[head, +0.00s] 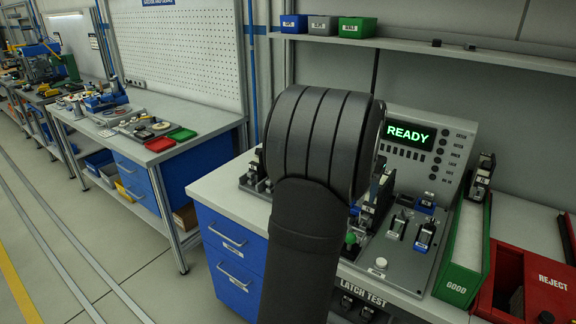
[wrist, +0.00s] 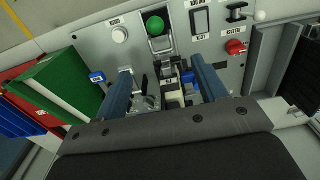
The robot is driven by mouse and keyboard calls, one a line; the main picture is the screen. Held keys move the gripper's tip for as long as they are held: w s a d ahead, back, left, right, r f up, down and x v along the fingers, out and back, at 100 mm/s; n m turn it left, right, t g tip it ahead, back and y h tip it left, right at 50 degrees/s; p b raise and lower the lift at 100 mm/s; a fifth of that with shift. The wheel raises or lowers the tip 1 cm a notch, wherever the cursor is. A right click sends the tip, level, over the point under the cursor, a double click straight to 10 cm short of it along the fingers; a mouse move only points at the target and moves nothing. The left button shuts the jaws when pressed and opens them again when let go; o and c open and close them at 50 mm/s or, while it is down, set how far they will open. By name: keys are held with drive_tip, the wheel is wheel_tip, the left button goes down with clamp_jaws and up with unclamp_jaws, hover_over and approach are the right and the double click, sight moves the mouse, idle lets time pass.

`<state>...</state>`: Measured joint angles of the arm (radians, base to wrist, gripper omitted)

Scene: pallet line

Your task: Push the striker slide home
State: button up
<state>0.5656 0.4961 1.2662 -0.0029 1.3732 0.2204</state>
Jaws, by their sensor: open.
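A green round knob (wrist: 155,25) sits on a pale metal slide (wrist: 161,44) on the grey test panel in the wrist view; this looks to be the striker slide. A green knob also shows in the head view (head: 350,239), beside my arm. My gripper (wrist: 161,68) is open, with its two blue fingers apart over the panel. A small dark and cream latch part (wrist: 173,88) lies between the fingers, close below the slide. I cannot tell whether a finger touches it. In the head view, my black arm hides the gripper and much of the panel.
The console display (head: 408,134) reads READY. A green GOOD bin (head: 461,280) and a red REJECT bin (head: 540,285) stand to the right.

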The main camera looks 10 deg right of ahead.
drive_tip(key=shift+s+a+f, duration=0.1)
drive_tip(key=shift+f, duration=0.05)
drive_tip(key=c, duration=0.3)
drive_tip(key=s+f+n+g+h, duration=0.1)
drive_tip(key=f, duration=0.1)
drive_tip(key=s+a+f+n+g, duration=0.1)
drive_tip(key=s+f, duration=0.1)
drive_tip(key=s+a+f+n+g+h, duration=0.1)
drive_tip(key=f, duration=0.1)
drive_tip(key=shift+s+a+h, duration=0.1)
drive_tip(key=shift+s+h, duration=0.2)
drive_tip(key=shift+s, duration=0.05)
clamp_jaws()
drive_tip(key=s+a+f+n+g+h, duration=0.2)
drive_tip(key=s+f+n+h, duration=0.2)
drive_tip(key=s+n+h, duration=0.3)
drive_tip(key=a+f+n+t+h, duration=0.1)
drive_tip(key=a+n+t, duration=0.4)
drive_tip(key=n, duration=0.7)
drive_tip(key=a+f+n+t+h, duration=0.2)
drive_tip(key=a+n+t, duration=0.4)
drive_tip(key=n, duration=0.5)
drive_tip(key=shift+a+n+t, duration=0.3)
drive_tip(key=shift+n+t, duration=0.1)
drive_tip(key=shift+t, duration=1)
drive_tip(key=shift+w, duration=0.15)
